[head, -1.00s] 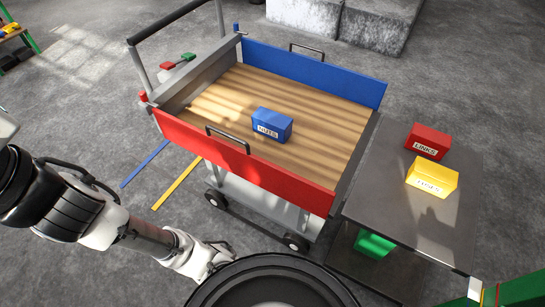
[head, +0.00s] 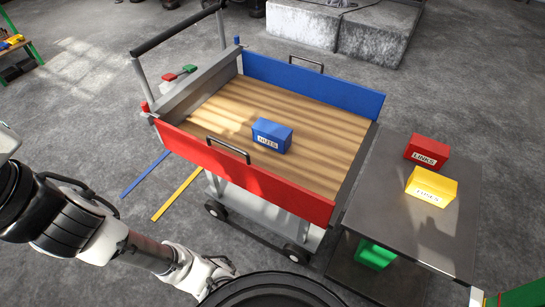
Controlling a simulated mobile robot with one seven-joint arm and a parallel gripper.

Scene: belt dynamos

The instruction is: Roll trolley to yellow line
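The trolley (head: 245,155) stands in the middle of the head view, with a red near side, a blue far side, a wooden bed and a black push bar (head: 172,32) at the upper left. A blue box labelled NUTS (head: 271,135) sits on its bed. The yellow line (head: 177,194) lies on the floor left of the trolley's near wheels. A blue line (head: 145,175) runs beside it, farther left. The trolley's wheels are right of both lines. My arm comes in from the lower left; its gripper fingers are not visible.
A dark table (head: 395,225) stands close to the trolley's right end, bearing a red box labelled LINKS (head: 427,152) and a yellow box (head: 431,187). A green box (head: 373,251) is on its lower shelf. Concrete blocks (head: 345,28) stand behind. Floor at left is open.

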